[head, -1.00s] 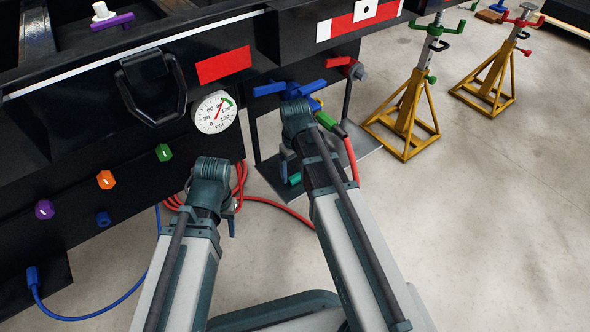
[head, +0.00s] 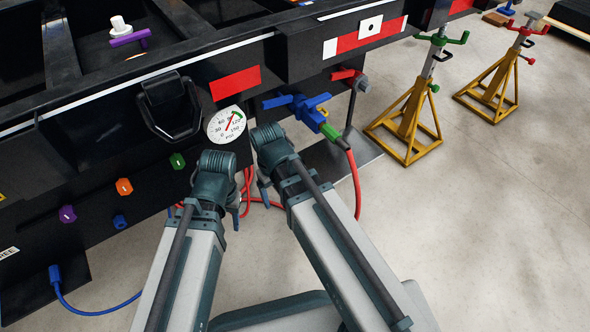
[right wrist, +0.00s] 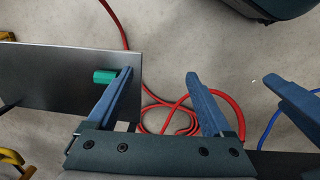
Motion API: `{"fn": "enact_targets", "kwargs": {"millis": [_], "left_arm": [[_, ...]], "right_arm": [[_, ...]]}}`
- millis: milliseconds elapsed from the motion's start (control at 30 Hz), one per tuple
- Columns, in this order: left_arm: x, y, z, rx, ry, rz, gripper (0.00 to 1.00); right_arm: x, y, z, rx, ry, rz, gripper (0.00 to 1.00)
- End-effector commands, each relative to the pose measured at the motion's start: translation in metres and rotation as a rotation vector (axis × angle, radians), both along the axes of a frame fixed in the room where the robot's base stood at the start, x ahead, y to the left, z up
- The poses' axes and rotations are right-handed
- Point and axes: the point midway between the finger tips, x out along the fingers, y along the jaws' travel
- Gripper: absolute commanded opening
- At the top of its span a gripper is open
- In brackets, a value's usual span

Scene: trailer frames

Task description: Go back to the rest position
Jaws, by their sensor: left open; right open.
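My left gripper (head: 236,212) hangs below its wrist in the head view, in front of the black trailer frame (head: 100,185). Its wrist hides most of it. One of its blue fingers shows at the right of the right wrist view. My right gripper (head: 264,190) is beside it to the right, also mostly hidden by its arm. In the right wrist view my right gripper (right wrist: 159,82) is open, its two blue fingers apart with nothing held between them. A blue coupling (head: 298,106) with a green connector (head: 330,132) and red hose sits on the frame, apart from my right arm.
A pressure gauge (head: 226,124) and black latch (head: 170,106) are just beyond my wrists. Red hose (right wrist: 172,118) lies coiled on the floor below. Yellow jack stands (head: 408,118) stand at the right. The floor at the lower right is clear.

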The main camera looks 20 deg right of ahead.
Motion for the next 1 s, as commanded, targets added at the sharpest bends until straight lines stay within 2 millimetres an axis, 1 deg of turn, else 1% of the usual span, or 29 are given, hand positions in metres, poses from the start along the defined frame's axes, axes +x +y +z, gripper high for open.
{"fn": "enact_targets", "kwargs": {"millis": [33,100,200,300,533,667,767,867,967,1000], "left_arm": [[0.000,0.000,0.000,0.000,0.000,0.000,0.50],[0.000,0.000,0.000,0.000,0.000,0.000,0.50],[0.000,0.000,0.000,0.000,0.000,0.000,0.50],[0.000,0.000,0.000,0.000,0.000,0.000,0.50],[0.000,0.000,0.000,0.000,0.000,0.000,0.50],[0.000,0.000,0.007,0.000,0.000,0.000,0.50],[0.000,0.000,0.020,0.001,0.000,0.001,0.50],[0.000,0.001,0.042,0.002,0.000,0.001,0.50],[0.000,0.001,0.070,0.003,0.001,0.002,0.50],[0.000,0.001,0.083,0.003,0.001,0.003,0.50]], "right_arm": [[-0.022,0.011,0.000,-0.012,0.001,0.008,0.85],[-0.038,0.021,0.001,-0.025,0.000,0.006,0.85],[-0.050,0.029,0.001,-0.039,-0.002,0.002,0.85],[-0.053,0.031,0.001,-0.043,-0.003,-0.001,0.85],[-0.052,0.031,0.001,-0.043,-0.003,-0.002,0.85],[-0.052,0.031,0.008,-0.043,-0.003,-0.002,0.85],[-0.052,0.031,0.021,-0.043,-0.002,-0.002,0.85],[-0.052,0.031,0.043,-0.045,-0.002,-0.003,0.85],[-0.052,0.031,0.071,-0.044,-0.002,-0.004,0.85],[-0.052,0.031,0.084,-0.044,-0.002,-0.005,0.85]]}}
